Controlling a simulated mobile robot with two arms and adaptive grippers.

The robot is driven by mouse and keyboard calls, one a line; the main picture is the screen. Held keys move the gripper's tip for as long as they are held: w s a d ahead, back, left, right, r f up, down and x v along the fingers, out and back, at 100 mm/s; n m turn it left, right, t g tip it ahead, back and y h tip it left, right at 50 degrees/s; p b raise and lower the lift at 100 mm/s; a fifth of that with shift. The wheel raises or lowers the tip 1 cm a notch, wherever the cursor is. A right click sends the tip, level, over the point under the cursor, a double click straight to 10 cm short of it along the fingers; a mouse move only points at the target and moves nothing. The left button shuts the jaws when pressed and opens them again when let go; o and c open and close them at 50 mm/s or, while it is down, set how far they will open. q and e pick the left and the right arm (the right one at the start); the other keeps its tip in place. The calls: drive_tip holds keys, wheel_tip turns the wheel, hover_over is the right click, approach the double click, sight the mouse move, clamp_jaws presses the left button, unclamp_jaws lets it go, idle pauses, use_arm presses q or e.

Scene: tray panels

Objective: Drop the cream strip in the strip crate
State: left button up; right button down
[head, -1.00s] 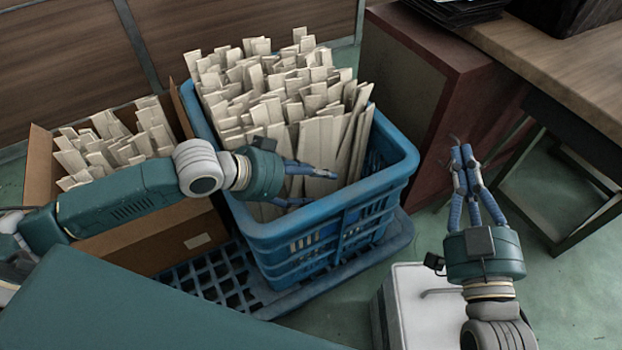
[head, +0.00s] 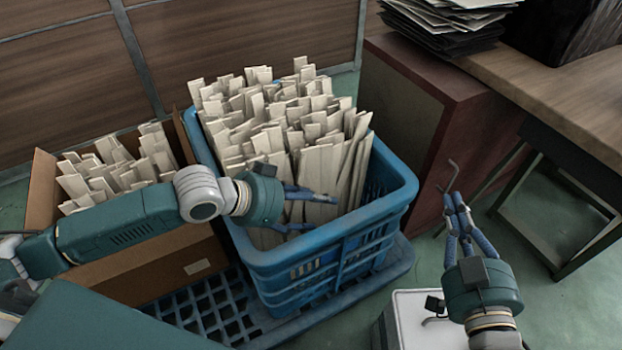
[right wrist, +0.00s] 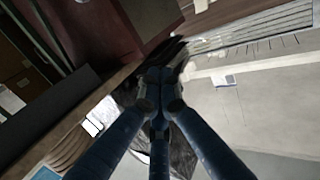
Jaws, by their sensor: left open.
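Many cream strips (head: 265,125) stand packed upright in the blue crate (head: 400,215). I cannot single out one cream strip as a loose piece. My left gripper (head: 322,214) is open at the crate's front rim, its fingers pointing right in front of the standing strips. I see no strip held between its fingers. My right gripper (head: 452,198) is off to the right of the crate, its fingers drawn together and empty. In the right wrist view the fingers (right wrist: 158,78) meet at the tips. A thin bent rod (head: 452,173) shows by its fingertips; I cannot tell whether they touch.
A cardboard box (head: 150,270) with more cream strips stands left of the crate. The crate rests on a blue pallet (head: 215,310). A dark red cabinet (head: 440,115) and a wooden table (head: 570,105) with stacked papers (head: 450,22) stand at the right. A white box (head: 400,315) is in front.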

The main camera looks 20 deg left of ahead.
drive_tip(key=shift+s+d+f+g+h+p, duration=0.8)
drive_tip(key=shift+s+f+g, duration=0.95)
drive_tip(key=shift+f, duration=1.55)
drive_tip(key=shift+s+d+f+g+h+p, duration=0.3)
drive_tip(key=shift+s+d+f+g+p, duration=0.45)
drive_tip(key=shift+s+f+g, duration=1.75)
drive_tip(key=shift+s+d+f+g+h+p, duration=0.4)
drive_tip(key=shift+s+d+f+g+p, duration=0.35)
drive_tip(key=shift+s+d+f+g, duration=1.4)
drive_tip(key=shift+s+d+f+g+h+p, duration=0.1)
drive_tip(key=shift+s+f+g+h+p, duration=0.6)
drive_tip(key=shift+s, duration=2.75)
drive_tip(key=shift+m+y, duration=0.3)
drive_tip(key=shift+s+p+x, duration=0.15)
drive_tip(key=shift+p+x, duration=0.45)
drive_tip(key=shift+x, duration=0.9)
drive_tip(key=shift+s+p+x, duration=0.2)
drive_tip(key=shift+p+x, duration=0.35)
drive_tip(key=shift+x, duration=0.95)
drive_tip(key=shift+s+p+x, duration=0.15)
drive_tip(key=shift+p+x, duration=0.45)
drive_tip(key=shift+x, duration=0.9)
drive_tip(key=shift+a+f, duration=0.1)
drive_tip(key=shift+f, duration=0.05)
